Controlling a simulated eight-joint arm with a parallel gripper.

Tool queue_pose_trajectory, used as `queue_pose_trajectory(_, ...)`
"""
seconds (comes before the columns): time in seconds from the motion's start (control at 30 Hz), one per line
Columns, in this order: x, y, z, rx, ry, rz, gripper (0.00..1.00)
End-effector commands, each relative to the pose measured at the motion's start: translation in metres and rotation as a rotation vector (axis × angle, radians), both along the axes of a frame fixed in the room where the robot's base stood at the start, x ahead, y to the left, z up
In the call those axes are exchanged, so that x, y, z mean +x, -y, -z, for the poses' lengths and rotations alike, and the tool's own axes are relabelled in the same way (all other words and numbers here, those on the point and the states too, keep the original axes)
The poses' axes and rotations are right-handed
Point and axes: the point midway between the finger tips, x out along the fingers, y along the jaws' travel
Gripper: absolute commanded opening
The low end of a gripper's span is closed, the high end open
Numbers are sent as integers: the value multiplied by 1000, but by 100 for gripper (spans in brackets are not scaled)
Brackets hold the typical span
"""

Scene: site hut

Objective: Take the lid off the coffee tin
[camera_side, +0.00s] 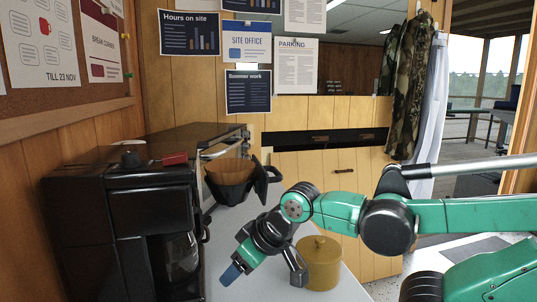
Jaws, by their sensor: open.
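The coffee tin (324,275) is a mustard-yellow round tin standing upright on the light grey counter, right of my gripper. Its lid (327,248), the same yellow with a small knob on top, is on the tin. My gripper (264,274) is open, with nothing seen between its fingers. It points down and to the left. The blue-tipped finger is on the left, and the dark right finger overlaps the tin's left edge in this view. I cannot tell whether that finger touches the tin. The tin's lower left side is partly hidden.
A black coffee machine (120,215) with a glass jug fills the left of the counter. Behind my gripper is a black dripper with a brown paper filter (231,171). Bare counter (345,289) shows at the front right. Wooden cupboards (345,170) stand behind.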

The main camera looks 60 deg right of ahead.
Motion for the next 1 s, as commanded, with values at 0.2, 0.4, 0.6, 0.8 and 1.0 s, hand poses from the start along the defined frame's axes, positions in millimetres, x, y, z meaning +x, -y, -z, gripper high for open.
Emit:
queue_pose_trajectory(0.2, 0, 0, 0, 0, 0, 0, 64)
queue_pose_trajectory(0.4, 0, 0, -2, 0, 0, 0, 64)
queue_pose_trajectory(0.6, 0, 0, -40, 0, 0, 0, 64)
queue_pose_trajectory(0.8, 0, 0, -108, 0, 0, 0, 64)
queue_pose_trajectory(1.0, 0, 0, -166, 0, 0, 0, 64)
